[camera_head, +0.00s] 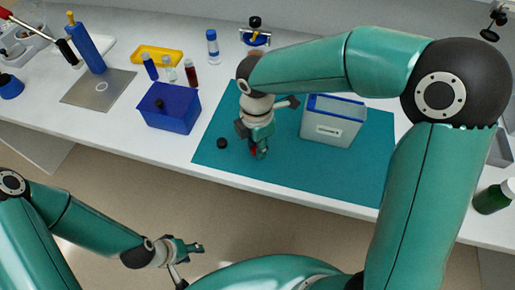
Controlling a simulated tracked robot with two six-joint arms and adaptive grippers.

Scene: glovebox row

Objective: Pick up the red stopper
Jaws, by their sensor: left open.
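A small red piece, likely the red stopper (253,152), shows at the tips of my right gripper (258,150), low over the teal mat (290,170). The fingers hide most of it, and I cannot tell whether they are closed on it or only beside it. My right arm reaches in from the right and points down there. My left gripper (186,259) is open and empty, low in the picture, in front of the bench and apart from it.
A small black stopper (222,143) lies on the mat, left of my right gripper. A white bin with a blue rim (332,129) stands to its right. A blue box (171,113), several vials and a yellow tray (157,56) are at the left. The mat's front is clear.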

